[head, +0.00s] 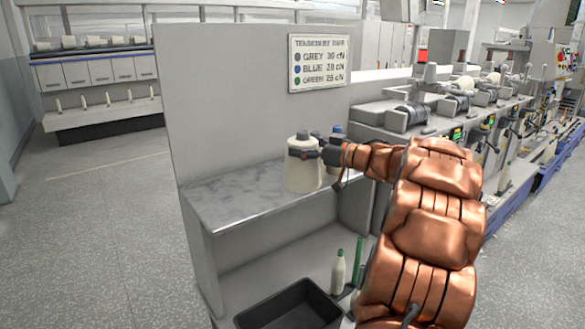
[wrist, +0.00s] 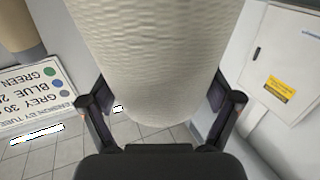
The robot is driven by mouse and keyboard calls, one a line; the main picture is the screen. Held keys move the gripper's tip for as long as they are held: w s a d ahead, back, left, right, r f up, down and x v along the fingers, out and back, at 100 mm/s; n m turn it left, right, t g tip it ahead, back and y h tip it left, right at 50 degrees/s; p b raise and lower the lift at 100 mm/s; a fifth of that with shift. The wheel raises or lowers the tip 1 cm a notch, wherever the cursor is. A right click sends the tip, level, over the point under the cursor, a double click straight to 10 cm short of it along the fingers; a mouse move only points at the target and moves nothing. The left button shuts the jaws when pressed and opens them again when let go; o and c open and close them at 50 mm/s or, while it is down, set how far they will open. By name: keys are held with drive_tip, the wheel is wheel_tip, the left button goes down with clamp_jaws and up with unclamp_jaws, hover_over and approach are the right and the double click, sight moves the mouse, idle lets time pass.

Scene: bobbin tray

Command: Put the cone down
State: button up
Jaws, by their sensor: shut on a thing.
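A cream yarn cone (head: 303,170) with a grey tube top is upright over the marble-look shelf (head: 235,200) in the head view. My gripper (head: 322,153) is shut on its upper part from the right. In the wrist view the cone (wrist: 155,50) fills the space between both fingers. I cannot tell whether its base touches the shelf or hangs just above it. Another cone with a blue top (head: 337,131) stands behind it, mostly hidden by the held cone and my gripper.
A sign (head: 318,62) on the grey panel lists grey 30, blue 20 and green 25 cN. The shelf's left part is clear. Below are a dark tray (head: 257,307), a white green-topped bobbin (head: 338,272) and a green tube (head: 359,249). Winding machines (head: 408,117) stand at right.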

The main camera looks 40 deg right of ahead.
sight(300, 176)
drive_tip(key=w+a+f+b, duration=0.3)
drive_tip(key=w+a+f, duration=0.1)
drive_tip(key=w+a, duration=0.7)
drive_tip(key=shift+w+a+f, duration=0.2)
drive_tip(key=shift+w+f, duration=0.1)
drive_tip(key=shift+f, duration=0.1)
idle(0.4)
drive_tip(key=o, duration=1.6)
drive_tip(key=shift+f, duration=0.1)
drive_tip(key=shift+c, duration=0.2)
drive_tip(key=p+v, duration=0.1)
drive_tip(key=v, duration=1.1)
